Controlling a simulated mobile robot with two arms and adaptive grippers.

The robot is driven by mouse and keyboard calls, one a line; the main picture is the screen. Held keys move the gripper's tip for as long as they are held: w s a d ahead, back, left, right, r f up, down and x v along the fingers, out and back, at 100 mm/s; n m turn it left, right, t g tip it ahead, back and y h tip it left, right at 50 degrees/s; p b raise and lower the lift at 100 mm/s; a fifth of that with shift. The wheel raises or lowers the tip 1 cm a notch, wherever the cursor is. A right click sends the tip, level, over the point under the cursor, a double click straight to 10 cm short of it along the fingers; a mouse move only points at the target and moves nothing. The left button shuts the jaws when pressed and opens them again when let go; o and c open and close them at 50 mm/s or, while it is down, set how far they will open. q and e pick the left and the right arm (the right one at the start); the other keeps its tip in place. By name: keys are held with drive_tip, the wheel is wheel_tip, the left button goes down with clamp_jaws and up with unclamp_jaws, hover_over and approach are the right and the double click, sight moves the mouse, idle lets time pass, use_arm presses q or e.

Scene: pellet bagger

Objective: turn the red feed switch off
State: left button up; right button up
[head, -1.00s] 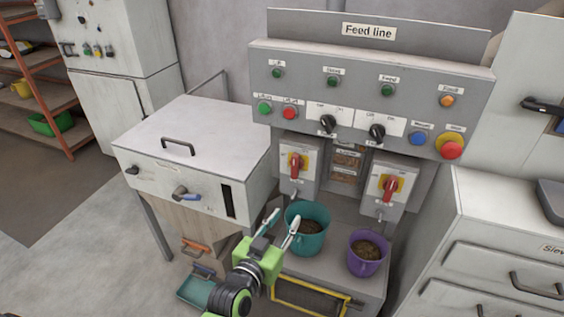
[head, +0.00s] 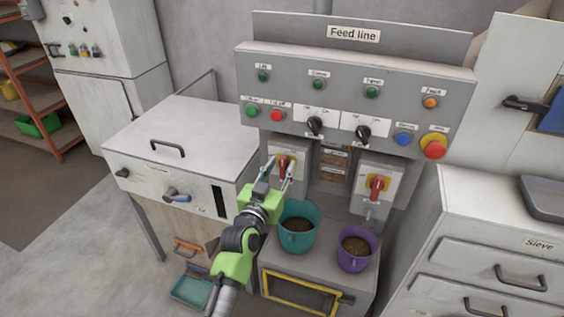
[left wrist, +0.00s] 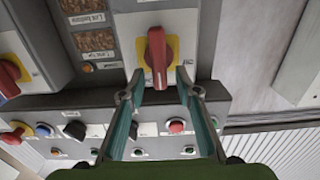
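Two red rotary switches on yellow plates sit on grey boxes under the panel. The left red switch (head: 283,166) is right at my left gripper (head: 277,174) and partly hidden by its fingers. In the left wrist view, which looks upside down, this red handle (left wrist: 157,55) lies lengthwise in line with the gap between the open fingertips (left wrist: 158,74); contact cannot be told. The right red switch (head: 377,187) stands apart; it also shows in the left wrist view (left wrist: 8,80). Labels are too small to tell which is the feed switch. My right gripper is not in view.
The Feed line panel (head: 355,90) overhangs the switches, with black knobs, lamps and a red stop button (head: 433,149). A teal bucket (head: 298,238) and a purple bucket (head: 354,262) stand below. A white-topped cabinet (head: 170,135) is at left.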

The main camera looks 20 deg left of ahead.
use_arm(q)
drive_tip(key=shift+w, duration=0.8)
drive_tip(key=shift+s, duration=0.1)
drive_tip(key=c, duration=0.9)
